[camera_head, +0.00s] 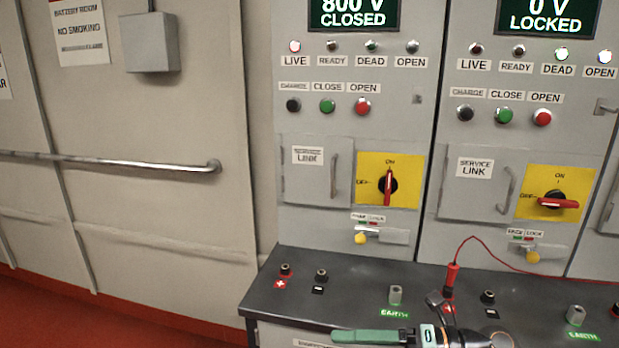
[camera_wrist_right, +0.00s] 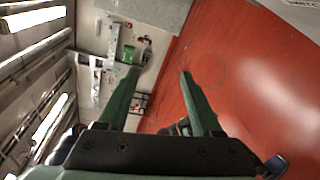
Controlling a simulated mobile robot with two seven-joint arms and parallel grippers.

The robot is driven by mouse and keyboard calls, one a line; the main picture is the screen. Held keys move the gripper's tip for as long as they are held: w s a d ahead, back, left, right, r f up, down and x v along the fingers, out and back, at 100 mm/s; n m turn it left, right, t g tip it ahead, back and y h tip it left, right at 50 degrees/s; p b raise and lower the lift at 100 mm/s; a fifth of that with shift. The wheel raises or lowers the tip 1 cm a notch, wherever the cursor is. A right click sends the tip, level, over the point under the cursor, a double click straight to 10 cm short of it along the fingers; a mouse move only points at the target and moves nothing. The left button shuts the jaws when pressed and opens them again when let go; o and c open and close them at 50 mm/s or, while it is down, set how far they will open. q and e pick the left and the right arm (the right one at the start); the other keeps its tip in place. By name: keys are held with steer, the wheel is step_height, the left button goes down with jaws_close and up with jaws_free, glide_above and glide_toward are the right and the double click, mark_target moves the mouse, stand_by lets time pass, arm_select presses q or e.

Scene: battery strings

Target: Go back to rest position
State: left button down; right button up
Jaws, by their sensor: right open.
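My right gripper (camera_head: 335,337) reaches in at the bottom of the head view, its green fingers pointing left in front of the bench edge. In the right wrist view its two green fingers (camera_wrist_right: 160,74) stand apart, with nothing between them. My left gripper is not in view. A red plug (camera_head: 452,276) with a thin red cable stands upright on the dark bench (camera_head: 350,285), just behind my right wrist.
Two grey cabinets stand behind the bench. The left switch (camera_head: 388,185) has its red handle upright; the right one (camera_head: 553,202) lies sideways. Several terminals stick up from the bench. A handrail (camera_head: 120,160) runs along the left wall. Red floor (camera_head: 60,315) is clear at lower left.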

steer(key=s+d+f+m+t+h+p, duration=0.1)
steer(key=d+f+m+t+h, duration=0.35)
steer(key=m, duration=0.85)
steer(key=s+d+f+m+t+h+p, duration=0.15)
steer(key=f+m+t+h, duration=0.35)
steer(key=f+m+t, duration=0.6)
steer(key=s+d+f+m+g+h, duration=0.4)
steer(key=s+f+m+g, duration=0.5)
steer(key=s+f, duration=0.3)
steer(key=s+m+p, duration=0.1)
steer(key=s, duration=0.2)
steer(key=shift+s+f+m+g, duration=0.15)
steer(key=shift+f+m+g, duration=0.15)
steer(key=shift+f+g, duration=0.05)
steer(key=shift+c, duration=0.4)
